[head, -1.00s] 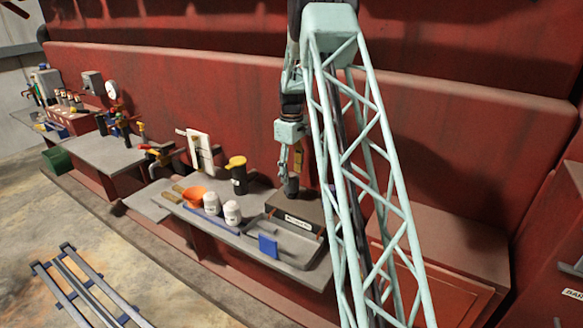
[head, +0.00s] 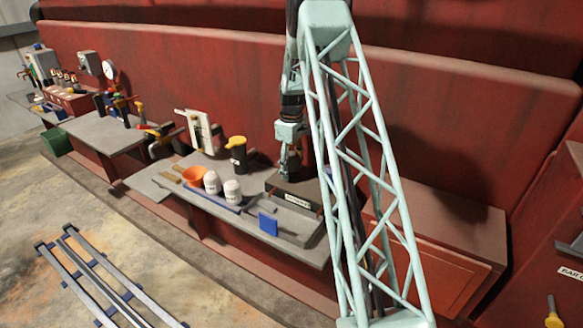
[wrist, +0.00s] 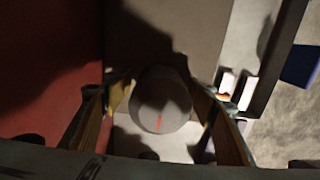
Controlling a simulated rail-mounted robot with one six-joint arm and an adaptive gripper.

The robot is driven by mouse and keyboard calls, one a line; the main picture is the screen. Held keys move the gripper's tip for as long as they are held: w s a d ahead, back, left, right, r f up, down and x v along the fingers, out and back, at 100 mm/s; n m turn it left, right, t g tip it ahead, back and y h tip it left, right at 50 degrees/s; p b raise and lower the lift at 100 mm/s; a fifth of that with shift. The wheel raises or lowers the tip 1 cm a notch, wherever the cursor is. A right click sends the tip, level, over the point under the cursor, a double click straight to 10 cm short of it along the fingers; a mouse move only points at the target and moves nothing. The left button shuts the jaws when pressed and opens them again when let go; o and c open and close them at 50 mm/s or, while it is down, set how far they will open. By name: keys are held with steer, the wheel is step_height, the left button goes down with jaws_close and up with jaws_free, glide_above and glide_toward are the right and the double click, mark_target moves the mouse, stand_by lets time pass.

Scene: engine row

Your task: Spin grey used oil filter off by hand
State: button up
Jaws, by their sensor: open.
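The grey used oil filter (wrist: 160,112) shows end-on in the wrist view as a round grey cap with a small red mark. It stands at the dark housing block (head: 285,190) on the bench. My gripper (wrist: 160,86) is open, with one yellowish finger on each side of the filter. I cannot tell whether either finger touches it. In the head view my gripper (head: 290,168) points down over the block and hides most or all of the filter.
Two white filters (head: 232,191), an orange funnel (head: 194,175) and a black bottle with a yellow cap (head: 238,157) stand left of the block. A grey tray (head: 292,226) with a blue item (head: 268,224) lies in front. A red wall rises behind.

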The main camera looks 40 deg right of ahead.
steer(key=shift+c, duration=0.4)
steer(key=c, duration=1)
steer(key=shift+n, duration=2)
steer(key=shift+n+b, duration=0.35)
steer(key=shift+n, duration=4.05)
steer(key=shift+r+n, duration=0.1)
steer(key=shift+n, duration=2)
